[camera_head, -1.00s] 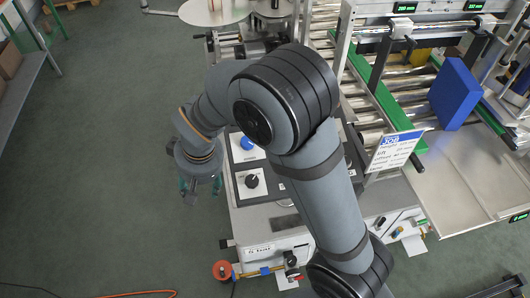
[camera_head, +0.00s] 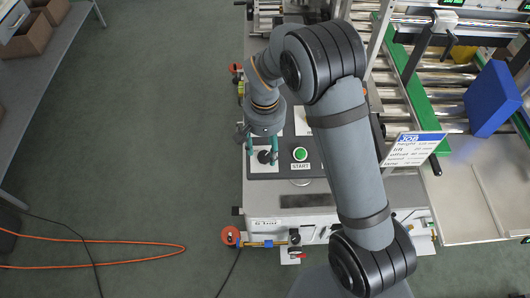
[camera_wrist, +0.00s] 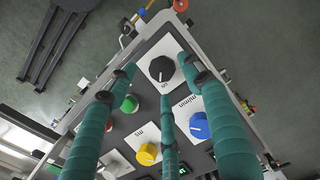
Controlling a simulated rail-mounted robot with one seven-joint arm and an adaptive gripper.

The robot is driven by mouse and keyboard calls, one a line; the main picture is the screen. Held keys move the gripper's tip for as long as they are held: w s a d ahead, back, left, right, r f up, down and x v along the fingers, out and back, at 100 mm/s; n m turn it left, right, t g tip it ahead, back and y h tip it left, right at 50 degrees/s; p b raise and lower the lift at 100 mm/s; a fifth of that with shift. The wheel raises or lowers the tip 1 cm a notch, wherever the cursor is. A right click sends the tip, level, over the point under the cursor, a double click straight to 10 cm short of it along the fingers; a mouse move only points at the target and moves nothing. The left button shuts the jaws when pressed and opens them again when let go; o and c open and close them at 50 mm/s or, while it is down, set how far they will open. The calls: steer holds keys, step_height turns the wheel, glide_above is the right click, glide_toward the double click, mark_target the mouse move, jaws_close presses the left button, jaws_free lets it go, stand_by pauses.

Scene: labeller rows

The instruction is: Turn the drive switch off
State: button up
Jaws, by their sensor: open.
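A black rotary knob on a white plate, which I take to be the drive switch (camera_wrist: 162,69), sits at a corner of the control panel in the wrist view. A white mark on the knob points toward the lettering on its plate, which seems to read "ON". In the head view the knob (camera_head: 265,157) shows under my gripper (camera_head: 262,146), partly hidden by the fingers. My gripper (camera_wrist: 160,73) also shows in the wrist view. Its teal fingers are spread apart around the knob in the picture, with nothing held. I cannot tell whether any finger touches it.
The panel also bears a green START button (camera_head: 300,154), a blue knob (camera_wrist: 199,126) and a yellow knob (camera_wrist: 147,154). A printed job card (camera_head: 413,149) stands to the right, beside the roller conveyor and a blue box (camera_head: 492,99). An orange cable (camera_head: 120,259) lies on the open floor at left.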

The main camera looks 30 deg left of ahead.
mark_target(264, 157)
step_height(264, 157, down, 3)
steer(key=shift+s+a+r, duration=0.15)
steer(key=shift+r, duration=0.05)
steer(key=shift+f+p, duration=0.3)
steer(key=shift+f, duration=0.4)
steer(key=shift+c, duration=0.3)
steer(key=c, duration=1)
